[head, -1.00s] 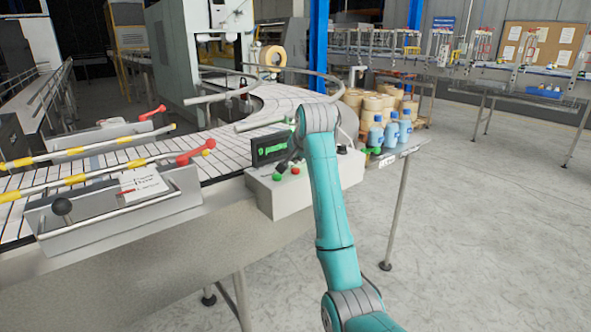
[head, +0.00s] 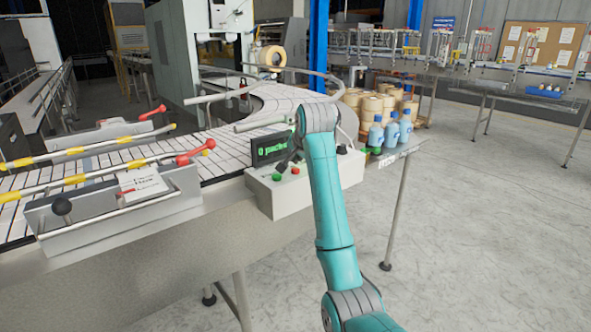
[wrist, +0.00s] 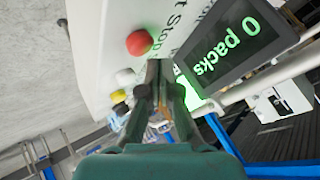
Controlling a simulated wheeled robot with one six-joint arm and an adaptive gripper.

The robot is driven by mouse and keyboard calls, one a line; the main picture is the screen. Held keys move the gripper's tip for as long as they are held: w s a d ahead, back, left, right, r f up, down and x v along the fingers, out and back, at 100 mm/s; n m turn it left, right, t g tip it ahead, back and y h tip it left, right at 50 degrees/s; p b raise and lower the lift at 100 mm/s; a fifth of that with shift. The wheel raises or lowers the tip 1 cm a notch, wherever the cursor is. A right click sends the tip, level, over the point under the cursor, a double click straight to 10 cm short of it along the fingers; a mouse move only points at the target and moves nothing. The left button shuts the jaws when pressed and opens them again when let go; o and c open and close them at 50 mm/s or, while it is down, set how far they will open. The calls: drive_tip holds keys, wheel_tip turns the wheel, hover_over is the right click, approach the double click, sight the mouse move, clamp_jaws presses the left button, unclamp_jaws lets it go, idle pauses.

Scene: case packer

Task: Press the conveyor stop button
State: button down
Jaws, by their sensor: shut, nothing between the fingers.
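A grey control box (head: 290,198) stands at the conveyor's near edge. A red button (head: 295,171) and a green button (head: 276,177) show on its top. In the wrist view the red button (wrist: 139,43) is a round cap beside partly readable lettering that includes "Stop". My gripper (wrist: 154,66) is shut and empty. In that view its tips appear just below and right of the red cap, against the white panel; whether they touch anything I cannot tell. In the head view my arm's wrist partly covers the box, and the gripper is only partly visible.
A dark display (head: 270,149) with green text stands behind the buttons; in the wrist view it reads "0 packs" (wrist: 228,48). White (wrist: 125,77) and yellow (wrist: 118,96) caps line the panel. Blue bottles (head: 391,132) stand right of my arm. Floor on the right is clear.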

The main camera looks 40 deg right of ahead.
sight(296, 169)
drive_tip(key=shift+f, duration=0.15)
drive_tip(key=shift+f, duration=0.3)
drive_tip(key=shift+f, duration=0.5)
idle(1.2)
drive_tip(key=shift+r, duration=0.95)
drive_tip(key=shift+r, duration=2.5)
drive_tip(key=shift+a, duration=0.1)
